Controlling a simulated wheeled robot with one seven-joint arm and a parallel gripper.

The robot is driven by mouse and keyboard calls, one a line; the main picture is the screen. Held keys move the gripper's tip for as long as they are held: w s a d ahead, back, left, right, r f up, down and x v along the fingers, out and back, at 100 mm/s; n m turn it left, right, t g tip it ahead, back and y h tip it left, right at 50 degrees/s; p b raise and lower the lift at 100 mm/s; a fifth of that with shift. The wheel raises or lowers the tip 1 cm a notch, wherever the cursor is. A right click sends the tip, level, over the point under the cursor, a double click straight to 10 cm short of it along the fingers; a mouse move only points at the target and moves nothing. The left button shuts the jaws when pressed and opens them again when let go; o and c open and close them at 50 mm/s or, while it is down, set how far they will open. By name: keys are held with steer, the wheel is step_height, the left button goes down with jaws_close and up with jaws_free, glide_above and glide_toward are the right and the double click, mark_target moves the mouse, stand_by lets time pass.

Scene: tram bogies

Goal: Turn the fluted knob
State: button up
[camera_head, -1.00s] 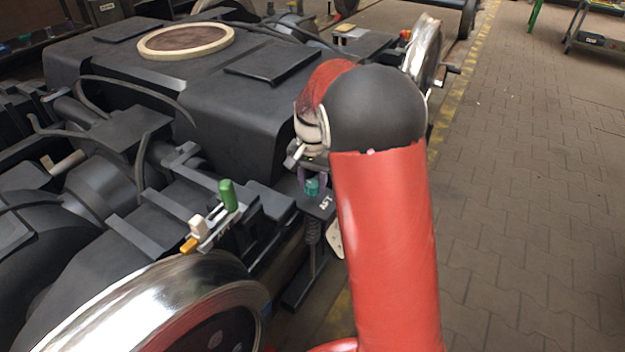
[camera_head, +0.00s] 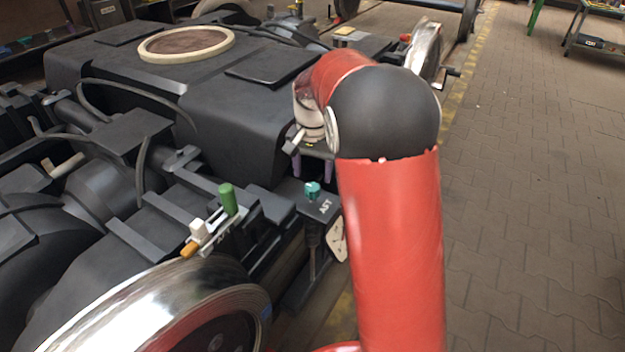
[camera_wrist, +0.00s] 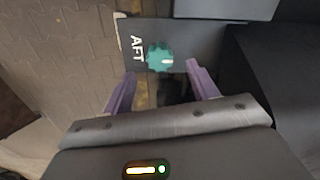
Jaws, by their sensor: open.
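The fluted knob (camera_head: 312,190) is small and teal, with a pale pointer mark on top. It stands on a dark plate (camera_head: 318,206) lettered "AFT" at the side of the bogie. In the wrist view the knob (camera_wrist: 160,57) shows from above, just beyond my fingertips and slightly left of midway between them. My gripper (camera_head: 313,170) has purple fingers and is open and empty. In the head view it hangs above and behind the knob, apart from it. In the wrist view the gripper (camera_wrist: 157,75) has a finger on each side, with a clear gap between.
A shiny wheel (camera_head: 150,300) is in front. A dark box (camera_head: 240,110) rises behind. The paved floor (camera_head: 530,180) on the right is open.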

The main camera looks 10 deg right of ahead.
mark_target(313, 187)
steer(key=shift+r, duration=1.5)
steer(key=shift+s+r, duration=0.1)
steer(key=s+r+n+t, duration=0.3)
steer(key=s+r, duration=0.5)
steer(key=s, duration=0.5)
steer(key=s+f+n+t, duration=0.1)
steer(key=s+n+t, duration=0.1)
steer(key=s, duration=1.3)
steer(key=shift+a+f+n+t, duration=0.15)
steer(key=shift+f+n+t, duration=0.2)
steer(key=shift+n, duration=0.35)
